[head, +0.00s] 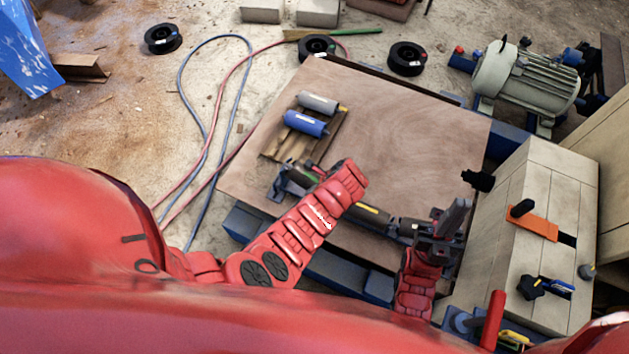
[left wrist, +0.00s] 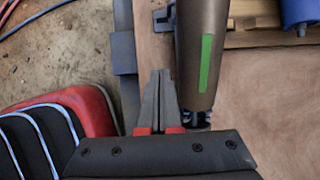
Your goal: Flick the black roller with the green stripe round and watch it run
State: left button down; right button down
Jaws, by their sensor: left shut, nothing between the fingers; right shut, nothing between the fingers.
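The dark roller with the green stripe (left wrist: 203,55) runs from the top edge down the middle of the left wrist view, its stripe facing the camera. In the head view this roller (head: 300,179) is mostly hidden behind my left arm. My left gripper (left wrist: 160,74) is shut and empty, its fingertips just left of the roller; I cannot tell whether they touch it. In the head view the left gripper (head: 308,167) is small and partly hidden. My right gripper (head: 454,214) is shut and empty, near the right end of a dark roller with a yellow stripe (head: 370,210).
Blue (head: 306,124) and grey (head: 318,103) rollers lie on a wooden pallet (head: 280,145) on the brown board (head: 410,130). A wooden box (head: 540,190) with an orange plate stands right. A motor (head: 525,80) sits behind. Hoses lie left on the floor.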

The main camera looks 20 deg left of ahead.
pick_arm(q)
jog(key=shift+w+a+f, duration=0.1)
jog(key=shift+a+f, duration=0.15)
jog(key=shift+f, duration=0.35)
jog(key=shift+b, duration=0.3)
